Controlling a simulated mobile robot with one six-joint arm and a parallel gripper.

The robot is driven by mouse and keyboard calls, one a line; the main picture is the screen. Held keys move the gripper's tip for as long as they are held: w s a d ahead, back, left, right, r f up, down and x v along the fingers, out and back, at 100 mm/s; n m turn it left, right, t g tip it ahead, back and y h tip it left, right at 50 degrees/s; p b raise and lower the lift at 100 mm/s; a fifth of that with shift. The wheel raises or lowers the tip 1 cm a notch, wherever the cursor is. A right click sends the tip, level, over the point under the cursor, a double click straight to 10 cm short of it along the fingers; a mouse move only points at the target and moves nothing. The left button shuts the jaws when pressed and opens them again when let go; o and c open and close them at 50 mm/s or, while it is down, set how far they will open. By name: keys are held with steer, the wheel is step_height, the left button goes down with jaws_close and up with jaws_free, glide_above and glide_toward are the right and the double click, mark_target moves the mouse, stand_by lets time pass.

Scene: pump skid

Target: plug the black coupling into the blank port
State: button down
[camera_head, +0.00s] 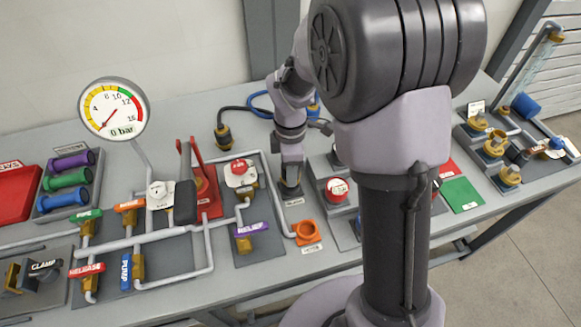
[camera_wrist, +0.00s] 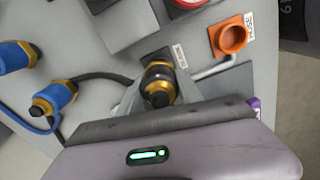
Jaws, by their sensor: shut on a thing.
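My gripper (camera_head: 290,184) is at the middle of the bench, low over a small dark plate with a white label. In the wrist view my gripper (camera_wrist: 150,98) is shut on the black coupling (camera_wrist: 158,82), which has brass rings and lies in front of the same plate. A black hose runs off to its left. The blank port appears to be at this dark plate (camera_wrist: 153,53), but the coupling and fingers hide its opening. I cannot tell whether the coupling is seated in it. The label is too small to read.
An orange port (camera_head: 307,232) marked HOSE sits nearby; it also shows in the wrist view (camera_wrist: 231,38). Blue fittings (camera_wrist: 52,97) lie behind.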

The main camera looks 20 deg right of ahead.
steer(key=shift+f+b, duration=0.7)
steer(key=shift+f, duration=0.5)
steer(key=c, duration=0.7)
jaws_free()
step_height(320, 180, up, 17)
steer(key=p, duration=0.7)
steer(key=shift+r+p, duration=0.2)
steer(key=shift+p, duration=0.1)
steer(key=s+a+r+m+t+y+b, duration=0.1)
steer(key=s+a+r+m+t+b, duration=0.1)
steer(key=s+m, duration=0.7)
steer(key=s+a+r+m+t+y+b, duration=0.1)
steer(key=s+a+r+m+t+b, duration=0.1)
steer(key=s+m, duration=0.8)
steer(key=shift+r+m+t, duration=0.6)
steer(key=shift+r+t, duration=0.3)
steer(key=shift+r, duration=0.05)
